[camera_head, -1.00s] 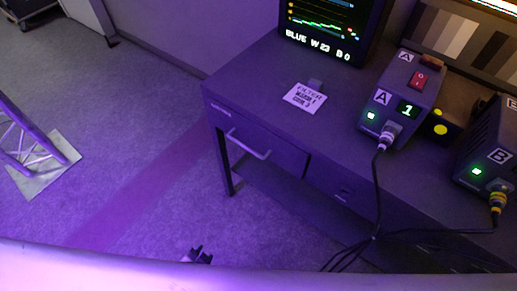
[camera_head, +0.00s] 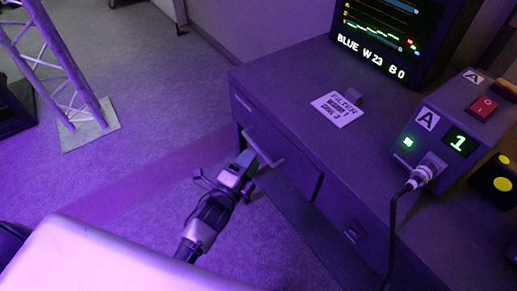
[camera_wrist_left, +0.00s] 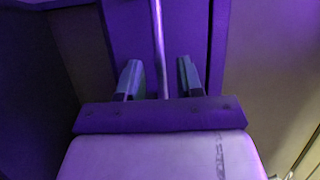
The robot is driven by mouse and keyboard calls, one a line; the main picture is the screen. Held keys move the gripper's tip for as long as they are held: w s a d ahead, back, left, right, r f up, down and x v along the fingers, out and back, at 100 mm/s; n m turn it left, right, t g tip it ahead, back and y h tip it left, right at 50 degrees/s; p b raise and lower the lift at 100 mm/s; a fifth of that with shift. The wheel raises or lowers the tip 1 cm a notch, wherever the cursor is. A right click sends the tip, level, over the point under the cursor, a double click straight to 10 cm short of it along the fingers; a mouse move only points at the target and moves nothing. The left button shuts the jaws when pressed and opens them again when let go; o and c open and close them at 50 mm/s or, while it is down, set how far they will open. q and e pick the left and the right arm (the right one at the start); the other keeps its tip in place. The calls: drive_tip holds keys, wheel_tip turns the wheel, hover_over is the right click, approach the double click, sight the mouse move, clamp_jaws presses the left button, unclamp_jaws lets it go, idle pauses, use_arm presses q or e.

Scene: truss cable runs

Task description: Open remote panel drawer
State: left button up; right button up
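The dark drawer (camera_head: 281,151) is at the left end of the desk and looks closed. Its light bar handle (camera_head: 266,151) sticks out from the front. My left gripper (camera_head: 245,165) is at the handle in the head view. In the left wrist view, my left gripper (camera_wrist_left: 160,80) is open, with the handle bar (camera_wrist_left: 158,40) running lengthwise between its two fingers and a gap on each side. I cannot tell how deep the bar sits between the fingers. My right gripper is not in view.
On the desk (camera_head: 300,75) stand a monitor (camera_head: 388,40), a filter card (camera_head: 337,109) and box A (camera_head: 445,130) with a cable hanging down the front. A second drawer (camera_head: 350,215) is to the right. A truss stand (camera_head: 90,127) is at the left; the floor between is clear.

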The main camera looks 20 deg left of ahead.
sight(258, 148)
use_arm(q)
drive_tip(key=shift+x, duration=2.15)
drive_tip(key=shift+c, duration=0.4)
clamp_jaws()
